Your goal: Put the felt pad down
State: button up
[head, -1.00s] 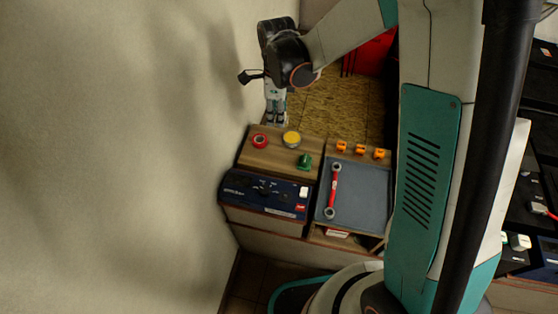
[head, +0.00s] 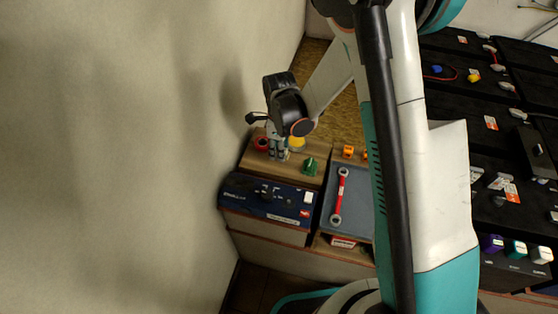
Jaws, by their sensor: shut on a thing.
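My gripper (head: 279,156) points down over the wooden top (head: 285,174) at the back left of the bench, between a red ring-shaped roll (head: 261,143) and a yellow round piece (head: 297,143). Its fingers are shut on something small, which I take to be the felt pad. The pad itself cannot be made out at the fingertips. Whether it touches the wooden top is not clear.
A green part (head: 310,166) stands just right of the gripper. In front is a dark blue charger (head: 268,196). A red wrench (head: 340,196) lies on a grey tray (head: 357,207), with orange clips (head: 348,152) behind. The wall is close on the left.

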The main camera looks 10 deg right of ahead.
aim_at(279, 164)
jog(key=shift+f+b, duration=0.9)
jog(key=shift+f, duration=1.45)
jog(key=shift+r, duration=0.1)
jog(key=o, duration=1)
jog(key=shift+o, duration=0.2)
